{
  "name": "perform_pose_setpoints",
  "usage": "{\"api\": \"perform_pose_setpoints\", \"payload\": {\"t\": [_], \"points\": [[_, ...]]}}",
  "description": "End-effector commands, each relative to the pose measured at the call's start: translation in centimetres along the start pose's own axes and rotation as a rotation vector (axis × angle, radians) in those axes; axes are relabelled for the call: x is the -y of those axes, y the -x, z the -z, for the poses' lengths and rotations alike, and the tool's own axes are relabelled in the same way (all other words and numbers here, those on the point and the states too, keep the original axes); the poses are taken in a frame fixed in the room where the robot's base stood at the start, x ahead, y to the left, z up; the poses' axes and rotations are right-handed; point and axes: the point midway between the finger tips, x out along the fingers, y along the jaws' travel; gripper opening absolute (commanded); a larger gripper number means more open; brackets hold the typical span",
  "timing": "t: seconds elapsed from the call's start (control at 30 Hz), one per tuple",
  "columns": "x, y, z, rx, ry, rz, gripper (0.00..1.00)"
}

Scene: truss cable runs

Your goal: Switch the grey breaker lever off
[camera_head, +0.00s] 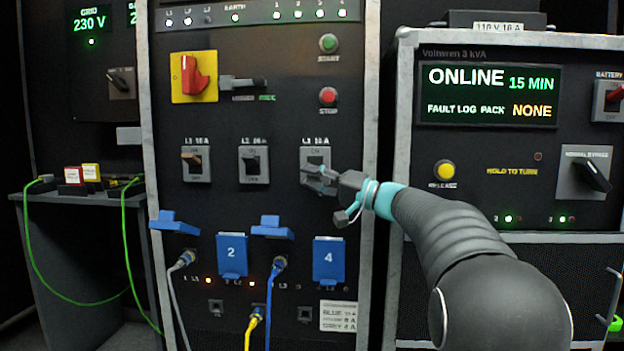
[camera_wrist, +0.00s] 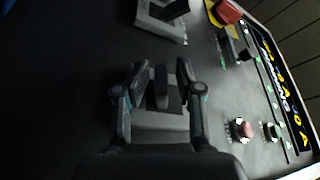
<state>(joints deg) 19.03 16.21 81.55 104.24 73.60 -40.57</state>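The grey breaker lever (camera_wrist: 161,86) belongs to the L3 breaker (camera_head: 315,153), the rightmost of three breakers in the row on the middle panel. In the head view my gripper (camera_head: 312,176) covers most of this lever. In the wrist view my gripper (camera_wrist: 161,74) is open, with one finger on each side of the lever and gaps showing between them. The lever sticks out from its grey plate (camera_wrist: 158,122). I cannot tell its on or off position.
Above are a red stop button (camera_head: 328,96), a green start button (camera_head: 329,43) and a red rotary switch (camera_head: 194,77). Blue socket covers (camera_head: 329,261) sit below.

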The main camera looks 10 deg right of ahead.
Motion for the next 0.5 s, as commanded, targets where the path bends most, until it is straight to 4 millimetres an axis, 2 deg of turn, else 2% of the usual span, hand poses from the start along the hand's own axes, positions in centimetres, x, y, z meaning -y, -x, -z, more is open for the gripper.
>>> {"api": "perform_pose_setpoints", "payload": {"t": [0.17, 0.5], "points": [[-0.1, 0.9, 0.1, -0.003, -0.001, -0.002, 0.38], [-0.1, 5.5, 0.1, -0.003, 0.000, -0.002, 0.38]]}}
